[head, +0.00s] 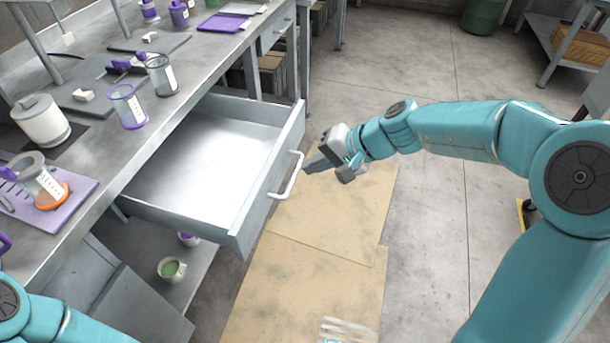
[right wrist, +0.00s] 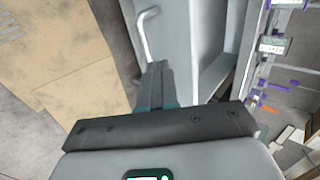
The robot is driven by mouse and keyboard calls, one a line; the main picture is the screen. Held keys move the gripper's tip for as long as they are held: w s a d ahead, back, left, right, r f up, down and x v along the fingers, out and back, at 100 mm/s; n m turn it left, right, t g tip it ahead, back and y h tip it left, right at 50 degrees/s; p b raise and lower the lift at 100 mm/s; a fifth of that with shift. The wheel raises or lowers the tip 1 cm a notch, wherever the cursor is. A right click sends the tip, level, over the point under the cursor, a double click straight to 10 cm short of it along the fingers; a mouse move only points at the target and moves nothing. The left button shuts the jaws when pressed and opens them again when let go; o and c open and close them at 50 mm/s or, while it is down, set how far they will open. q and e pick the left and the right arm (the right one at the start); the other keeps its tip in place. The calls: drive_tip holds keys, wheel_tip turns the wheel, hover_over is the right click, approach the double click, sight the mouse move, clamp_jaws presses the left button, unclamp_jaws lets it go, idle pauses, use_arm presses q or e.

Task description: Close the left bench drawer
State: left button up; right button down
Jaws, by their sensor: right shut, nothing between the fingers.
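The left bench drawer (head: 205,160) is pulled well out from under the bench top in the head view. It is grey and looks empty inside. Its front panel (head: 262,190) carries a pale bar handle (head: 289,178), also seen in the right wrist view (right wrist: 146,38). My right gripper (head: 312,164) is shut and empty, its fingertips close to the drawer front beside the handle. In the right wrist view the fingers (right wrist: 155,88) point toward the panel. I cannot tell whether they touch it. My left gripper is out of view; only part of its arm shows at lower left.
The bench top (head: 195,75) holds beakers (head: 160,75), a white pot (head: 40,120) and a purple tray (head: 50,200). A second drawer (head: 275,30) farther along is shut. A green-filled cup (head: 171,269) stands below the open drawer. Cardboard sheets (head: 330,225) cover the floor in front.

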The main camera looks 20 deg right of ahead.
drive_tip(key=b+x, duration=0.1)
drive_tip(key=x, duration=0.7)
drive_tip(key=shift+a+f, duration=0.1)
drive_tip(key=shift+f, duration=0.05)
